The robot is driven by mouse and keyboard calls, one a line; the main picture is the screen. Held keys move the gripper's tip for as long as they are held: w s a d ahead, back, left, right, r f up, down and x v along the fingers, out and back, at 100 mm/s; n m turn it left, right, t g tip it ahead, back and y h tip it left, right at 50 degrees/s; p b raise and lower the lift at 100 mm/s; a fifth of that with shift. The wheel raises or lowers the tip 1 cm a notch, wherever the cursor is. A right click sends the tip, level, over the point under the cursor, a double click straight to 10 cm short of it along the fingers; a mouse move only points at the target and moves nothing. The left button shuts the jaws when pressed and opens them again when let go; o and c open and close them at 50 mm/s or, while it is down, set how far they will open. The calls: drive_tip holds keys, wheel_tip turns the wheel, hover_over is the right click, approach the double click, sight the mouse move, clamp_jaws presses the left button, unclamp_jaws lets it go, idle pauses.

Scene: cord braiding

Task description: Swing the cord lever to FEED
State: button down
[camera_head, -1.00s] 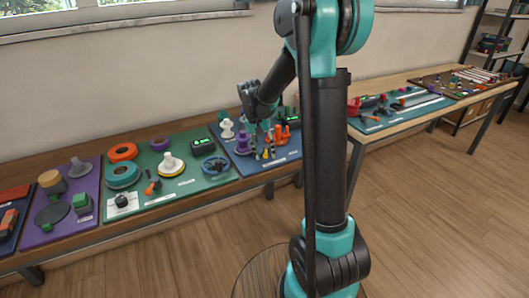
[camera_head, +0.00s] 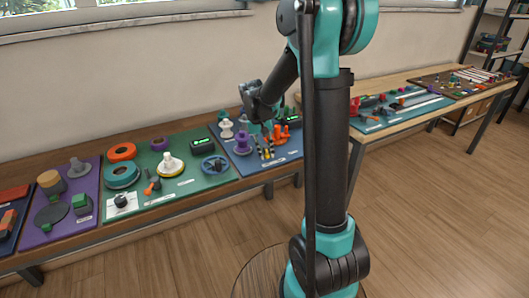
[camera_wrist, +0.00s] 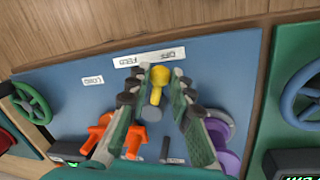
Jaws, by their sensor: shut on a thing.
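The white label reading OFF FEED (camera_wrist: 149,57) lies just beyond the knob and appears upside down. In the head view my gripper (camera_head: 263,134) reaches down over the blue board (camera_head: 284,162). There the lever is too small and partly hidden to tell its angle.
On the blue board, orange parts (camera_wrist: 105,132) stand left of my fingers and a purple spool (camera_wrist: 228,155) stands right in the wrist view. A LONG label (camera_wrist: 92,80) lies farther left. A green board (camera_head: 190,187) with a handwheel (camera_head: 214,164) adjoins it.

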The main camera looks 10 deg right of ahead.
drive_tip(key=d+n, duration=0.1)
drive_tip(key=n, duration=0.1)
drive_tip(key=shift+d+n, duration=0.2)
drive_tip(key=shift+n, duration=0.1)
drive_tip(key=d+n+t, duration=0.1)
drive_tip(key=n, duration=0.1)
drive_tip(key=shift+w+d+n, duration=0.1)
drive_tip(key=shift+d+n, duration=0.05)
drive_tip(key=shift+n, duration=0.25)
drive_tip(key=shift+w+d+n, duration=0.25)
drive_tip(key=shift+d+n, duration=0.3)
drive_tip(key=shift+n, duration=0.65)
drive_tip(key=shift+w+d+n+t+y, duration=0.2)
drive_tip(key=shift+w+d+n, duration=0.05)
drive_tip(key=shift+n, duration=0.5)
drive_tip(key=shift+w+d+n+t+y, duration=0.2)
drive_tip(key=shift+d+n, duration=0.05)
drive_tip(key=shift+n, duration=0.5)
drive_tip(key=c, duration=1.3)
unclamp_jaws()
drive_tip(key=shift+c, duration=0.2)
drive_tip(key=shift+r, duration=0.15)
